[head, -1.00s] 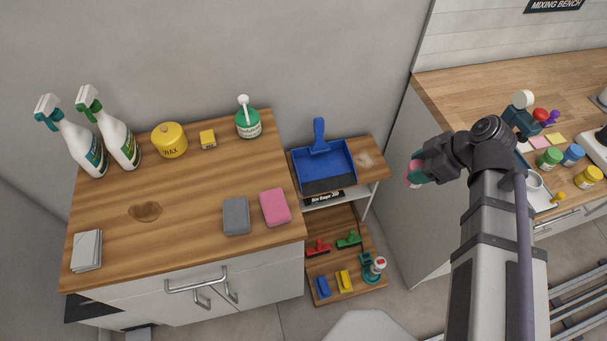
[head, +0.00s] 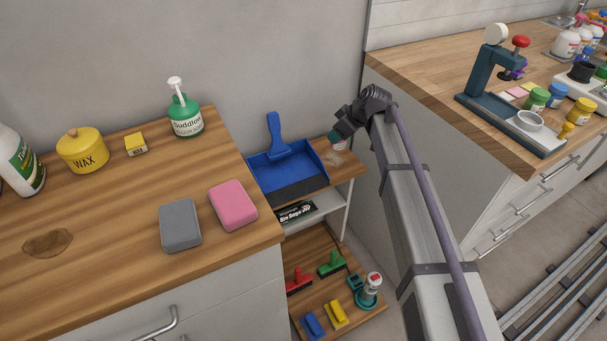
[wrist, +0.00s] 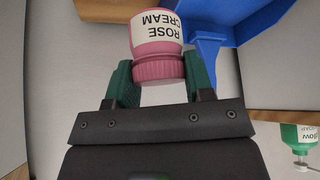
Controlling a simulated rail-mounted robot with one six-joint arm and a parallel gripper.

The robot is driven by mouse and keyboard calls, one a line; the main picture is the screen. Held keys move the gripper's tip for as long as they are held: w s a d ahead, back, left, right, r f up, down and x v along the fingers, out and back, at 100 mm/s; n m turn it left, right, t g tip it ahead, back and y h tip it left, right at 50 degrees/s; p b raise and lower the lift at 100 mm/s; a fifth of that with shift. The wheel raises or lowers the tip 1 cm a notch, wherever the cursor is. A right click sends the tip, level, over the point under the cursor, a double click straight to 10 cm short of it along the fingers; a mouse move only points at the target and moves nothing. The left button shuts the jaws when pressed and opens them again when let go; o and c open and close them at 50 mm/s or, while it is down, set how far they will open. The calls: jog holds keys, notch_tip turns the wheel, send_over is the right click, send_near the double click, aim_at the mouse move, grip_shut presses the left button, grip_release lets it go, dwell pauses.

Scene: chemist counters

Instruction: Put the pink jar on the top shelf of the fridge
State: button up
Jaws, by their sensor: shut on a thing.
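The pink jar (wrist: 158,52), with a white label reading "ROSE CREAM", is held between the two green fingers of my gripper (wrist: 158,85) in the wrist view. The fingers close on it around its ribbed pink lid. In the head view my gripper (head: 335,137) is small and sits above the right end of the small shelf, right of the blue dustpan; the jar is mostly hidden there. No fridge shows in any view.
A blue dustpan (head: 288,172) lies on the small wooden shelf unit (head: 345,172). Left is a counter (head: 120,205) with a wax tin, sponges and bottles. Right is the mixing bench (head: 420,75) with a press and jars. Brushes stand on the low shelf.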

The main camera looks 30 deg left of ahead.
notch_tip(320, 180, down, 10)
jog(key=b, duration=1)
jog(key=shift+f, duration=0.2)
jog(key=shift+r, duration=0.3)
jog(key=shift+c, duration=0.8)
jog(key=shift+f, duration=0.3)
jog(key=o, duration=1.1)
jog(key=shift+r, duration=0.1)
jog(key=shift+c, duration=0.2)
jog(key=shift+r, duration=0.3)
jog(key=p+v, duration=1)
jog(key=v, duration=0.1)
jog(key=shift+d+r, duration=0.25)
jog(key=shift+r, duration=0.05)
